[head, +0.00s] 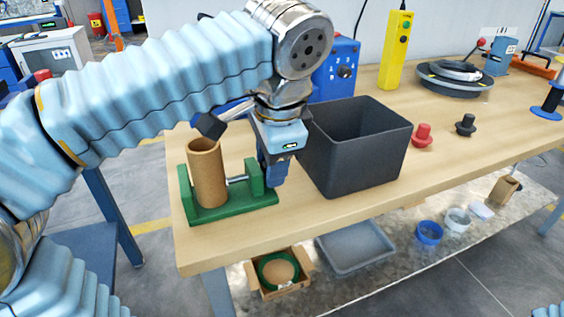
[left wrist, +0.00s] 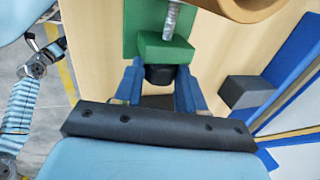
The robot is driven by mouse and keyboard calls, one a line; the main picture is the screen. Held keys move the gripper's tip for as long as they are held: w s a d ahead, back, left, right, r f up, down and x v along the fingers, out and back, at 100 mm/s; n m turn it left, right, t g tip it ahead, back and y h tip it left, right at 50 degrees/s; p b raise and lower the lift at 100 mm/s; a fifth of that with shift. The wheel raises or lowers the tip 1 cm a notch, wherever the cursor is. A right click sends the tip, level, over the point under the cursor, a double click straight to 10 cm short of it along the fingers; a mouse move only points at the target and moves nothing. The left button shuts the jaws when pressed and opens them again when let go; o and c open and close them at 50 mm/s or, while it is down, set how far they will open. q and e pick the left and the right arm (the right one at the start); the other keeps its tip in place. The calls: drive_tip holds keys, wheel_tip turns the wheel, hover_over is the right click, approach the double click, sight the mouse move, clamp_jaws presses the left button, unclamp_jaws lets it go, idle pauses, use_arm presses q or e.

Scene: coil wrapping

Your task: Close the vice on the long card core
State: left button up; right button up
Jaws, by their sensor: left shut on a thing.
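The long card core (head: 207,175), a brown tube, stands upright in the green vice (head: 232,209) near the table's front left. A metal screw (head: 238,179) runs from the vice's right upright toward the core; whether a jaw presses on the core I cannot tell. My left gripper (head: 273,178) points down at the vice's right end. In the left wrist view its blue fingers (left wrist: 160,88) are shut on a black knob (left wrist: 160,74) beside the vice's green upright (left wrist: 166,48). The core's rim (left wrist: 245,8) shows at the top there. My right gripper is out of view.
A dark open bin (head: 352,160) stands just right of my left gripper. Red (head: 422,137) and black (head: 465,126) knobbed pieces, a yellow box (head: 396,50) and a dark turntable (head: 455,78) are farther right. The table front beside the vice is clear.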

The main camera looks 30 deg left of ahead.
use_arm(q)
drive_tip(key=shift+w+a+g+h, duration=0.1)
drive_tip(key=shift+g+h, duration=0.2)
drive_tip(key=shift+h, duration=0.1)
drive_tip(key=shift+w+a+g+h, duration=0.15)
drive_tip(key=shift+g+h, duration=0.65)
drive_tip(key=shift+h, duration=0.2)
drive_tip(key=h, duration=0.1)
drive_tip(key=g, duration=0.1)
drive_tip(key=g+h, duration=0.1)
drive_tip(key=shift+w+a+h, duration=0.3)
drive_tip(key=shift+a, duration=0.05)
drive_tip(key=o, duration=0.6)
